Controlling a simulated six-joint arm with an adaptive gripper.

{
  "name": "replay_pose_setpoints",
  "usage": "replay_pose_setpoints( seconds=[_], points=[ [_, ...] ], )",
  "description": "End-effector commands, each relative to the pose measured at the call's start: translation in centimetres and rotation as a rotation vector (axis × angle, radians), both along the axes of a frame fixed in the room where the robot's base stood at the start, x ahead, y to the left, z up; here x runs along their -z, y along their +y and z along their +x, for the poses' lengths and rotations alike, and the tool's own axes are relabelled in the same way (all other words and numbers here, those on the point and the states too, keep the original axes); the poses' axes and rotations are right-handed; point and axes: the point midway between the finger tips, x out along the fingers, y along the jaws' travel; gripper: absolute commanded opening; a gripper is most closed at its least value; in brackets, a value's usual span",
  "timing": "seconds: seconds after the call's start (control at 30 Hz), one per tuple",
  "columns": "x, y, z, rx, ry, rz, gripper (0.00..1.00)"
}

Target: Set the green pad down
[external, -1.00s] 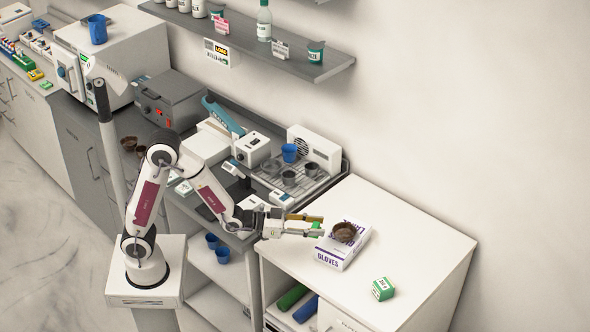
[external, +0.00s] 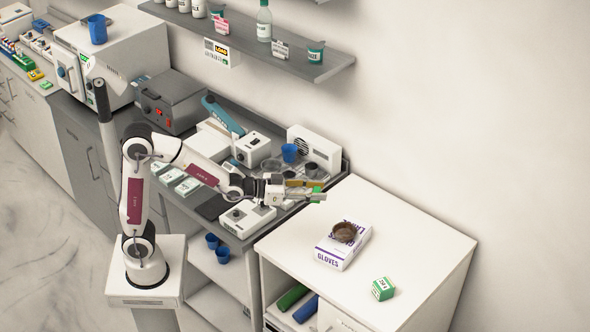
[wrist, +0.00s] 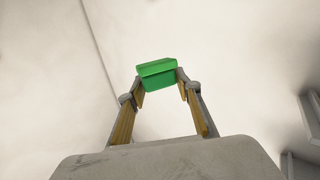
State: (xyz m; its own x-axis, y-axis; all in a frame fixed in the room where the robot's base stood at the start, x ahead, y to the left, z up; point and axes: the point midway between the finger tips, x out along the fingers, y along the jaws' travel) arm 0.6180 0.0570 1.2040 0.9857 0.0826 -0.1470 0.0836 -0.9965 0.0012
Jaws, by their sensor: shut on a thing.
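The green pad (wrist: 158,74) is a small bright green block held between the fingertips of my gripper (wrist: 158,82) in the wrist view. In the external view my gripper (external: 316,190) is shut on the green pad (external: 317,194), of which only a little shows at the fingertips. It is held in the air near the left back corner of the white cabinet top, by the right end of the grey counter. I cannot tell its exact height.
A small green-and-white box (external: 383,289) lies nearer the front. The cabinet's right part is clear.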

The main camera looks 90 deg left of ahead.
Motion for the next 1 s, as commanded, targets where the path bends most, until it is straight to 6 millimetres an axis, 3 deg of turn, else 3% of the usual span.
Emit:
replay_pose_setpoints(
  seconds=[0.47,1.0],
  points=[
    [-0.3,12.9,-0.9,-0.184,-0.007,0.000,0.19],
    [-0.4,27.3,-5.3,-0.394,-0.010,-0.001,0.19]
  ],
)
